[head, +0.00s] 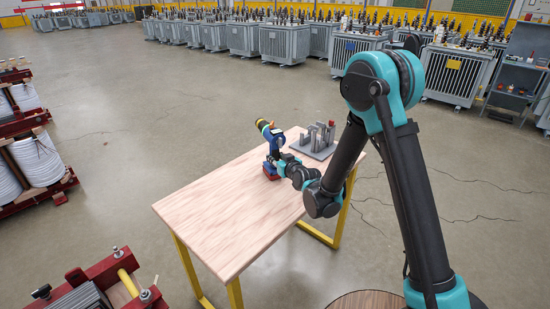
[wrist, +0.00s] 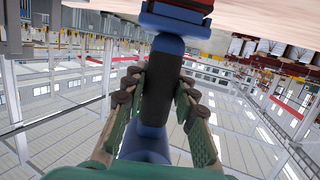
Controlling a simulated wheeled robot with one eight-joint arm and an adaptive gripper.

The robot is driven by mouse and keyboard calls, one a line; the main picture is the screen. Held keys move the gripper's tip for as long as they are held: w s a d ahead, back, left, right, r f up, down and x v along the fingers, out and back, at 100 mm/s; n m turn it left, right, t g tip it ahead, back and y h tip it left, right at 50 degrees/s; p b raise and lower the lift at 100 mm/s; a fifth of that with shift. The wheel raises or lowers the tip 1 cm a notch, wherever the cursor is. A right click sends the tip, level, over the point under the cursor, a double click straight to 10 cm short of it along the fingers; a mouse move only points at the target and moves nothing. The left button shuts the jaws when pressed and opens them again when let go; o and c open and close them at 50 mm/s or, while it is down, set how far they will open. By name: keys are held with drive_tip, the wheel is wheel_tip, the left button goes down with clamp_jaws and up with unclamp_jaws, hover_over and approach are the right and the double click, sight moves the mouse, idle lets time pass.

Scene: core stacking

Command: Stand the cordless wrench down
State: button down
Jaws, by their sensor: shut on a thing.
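The cordless wrench (head: 275,146) is blue with a dark and yellow head and a red battery base. It is upright near the back edge of the wooden table (head: 225,215), head up and base down. My gripper (head: 281,161) is shut on its handle from the right. In the wrist view, which looks upside down, the fingers of my gripper (wrist: 158,85) lie on both sides of the dark grip of the wrench (wrist: 160,88). Its base is at the top of that view, close to the tabletop; I cannot tell for certain whether they touch.
A grey fixture (head: 318,142) with upright posts and a red-topped piece stands on the table's back right corner, right of the wrench. The table's front and left are clear. A red frame with a yellow bar (head: 128,283) stands at the lower left.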

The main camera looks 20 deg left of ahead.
drive_tip(key=shift+f, duration=0.1)
drive_tip(key=c, duration=1.1)
unclamp_jaws()
drive_tip(key=shift+c, duration=0.2)
drive_tip(key=shift+f, duration=0.1)
